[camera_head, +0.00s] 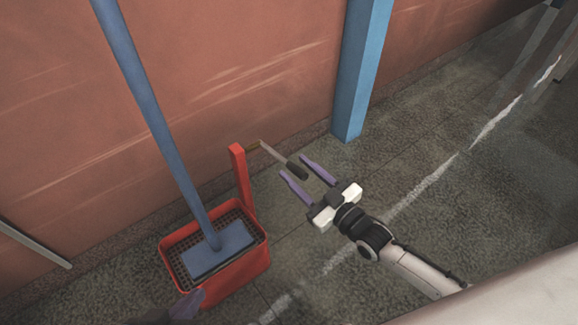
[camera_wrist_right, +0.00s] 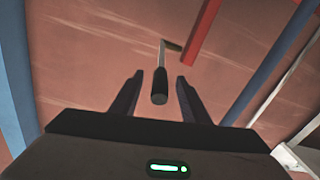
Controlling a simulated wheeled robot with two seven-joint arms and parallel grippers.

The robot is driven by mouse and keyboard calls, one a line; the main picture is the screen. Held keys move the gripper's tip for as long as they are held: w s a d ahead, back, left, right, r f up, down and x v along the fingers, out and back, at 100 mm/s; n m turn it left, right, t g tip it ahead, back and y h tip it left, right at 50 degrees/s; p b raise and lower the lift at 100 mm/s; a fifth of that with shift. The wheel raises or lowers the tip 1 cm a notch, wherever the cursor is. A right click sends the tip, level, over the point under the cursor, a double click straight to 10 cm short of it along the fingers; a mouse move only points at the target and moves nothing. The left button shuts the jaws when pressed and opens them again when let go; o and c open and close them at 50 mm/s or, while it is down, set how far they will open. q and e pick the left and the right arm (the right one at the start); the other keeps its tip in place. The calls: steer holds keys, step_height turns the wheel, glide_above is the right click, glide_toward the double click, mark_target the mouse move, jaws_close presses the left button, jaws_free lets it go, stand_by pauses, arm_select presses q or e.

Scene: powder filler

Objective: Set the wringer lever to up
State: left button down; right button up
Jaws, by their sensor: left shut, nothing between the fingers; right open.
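The wringer lever (camera_head: 276,155) is a thin metal rod with a black grip (camera_head: 297,170). It sticks out to the right from a short brownish pin at the top of the red post (camera_head: 241,178) on the red bucket (camera_head: 238,284). My right gripper (camera_head: 294,166) is open, with its purple fingers on either side of the black grip. In the right wrist view the black grip (camera_wrist_right: 159,88) lies between the open fingers (camera_wrist_right: 159,77), with gaps on both sides. My left gripper (camera_head: 187,304) shows only partly, shut and empty, low at the bucket's front left.
A blue mop handle (camera_head: 158,115) leans up from a flat blue mop head (camera_head: 220,250) on the bucket's dark grid. A blue pillar (camera_head: 360,70) stands right of the lever, before the reddish wall (camera_head: 240,60). The floor to the right is clear.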

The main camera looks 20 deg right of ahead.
mark_target(289, 164)
steer(key=shift+b+x, duration=0.4)
steer(key=shift+x, duration=1.5)
jaws_close()
